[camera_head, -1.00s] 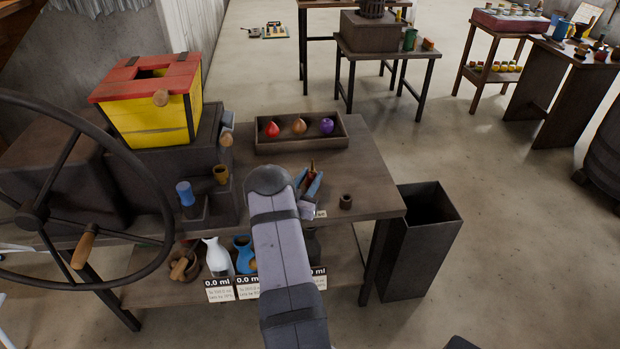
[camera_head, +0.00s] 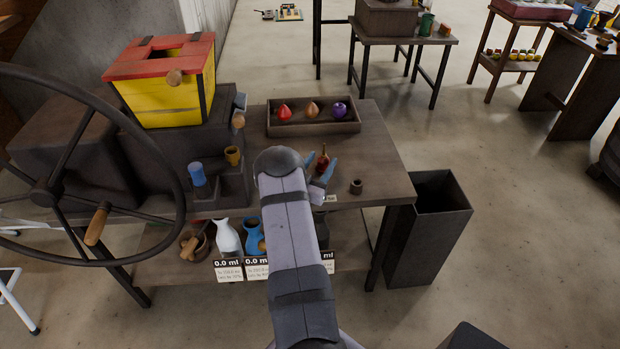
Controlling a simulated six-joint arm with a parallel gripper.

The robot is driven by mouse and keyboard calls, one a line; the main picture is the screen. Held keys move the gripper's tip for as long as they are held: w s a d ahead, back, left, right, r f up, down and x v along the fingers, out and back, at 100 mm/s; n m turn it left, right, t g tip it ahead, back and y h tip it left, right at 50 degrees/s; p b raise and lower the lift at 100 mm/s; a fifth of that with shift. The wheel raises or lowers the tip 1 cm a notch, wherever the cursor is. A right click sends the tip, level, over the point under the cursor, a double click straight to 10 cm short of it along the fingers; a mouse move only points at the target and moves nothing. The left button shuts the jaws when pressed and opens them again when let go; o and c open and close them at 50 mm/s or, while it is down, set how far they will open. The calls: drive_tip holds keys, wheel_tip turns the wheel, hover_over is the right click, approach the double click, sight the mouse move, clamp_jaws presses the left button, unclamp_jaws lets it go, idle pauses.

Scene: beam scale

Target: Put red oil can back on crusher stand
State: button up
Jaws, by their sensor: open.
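A small red item (camera_head: 322,166) with a thin pointed top, likely the red oil can, stands at the tabletop's front right. My gripper (camera_head: 321,172) is open, with its blue fingers on either side of this item. I cannot tell whether they touch it. My arm hides part of the gripper and the table behind it. The crusher, a yellow box (camera_head: 165,98) with a red top, sits on a dark stepped stand (camera_head: 180,152) at the left of the table. A blue cup (camera_head: 197,174) and a yellow-brown cup (camera_head: 233,155) stand on its lower steps.
A wooden tray (camera_head: 345,127) with red, orange and purple items lies at the table's back. A small dark cup (camera_head: 356,187) stands right of my gripper. A big wheel (camera_head: 178,190) stands at left. A dark bin (camera_head: 430,235) stands right; jugs (camera_head: 228,237) sit below.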

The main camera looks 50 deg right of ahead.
drive_tip(key=v, duration=1.1)
drive_tip(key=shift+a+b, duration=0.2)
drive_tip(key=shift+b, duration=0.2)
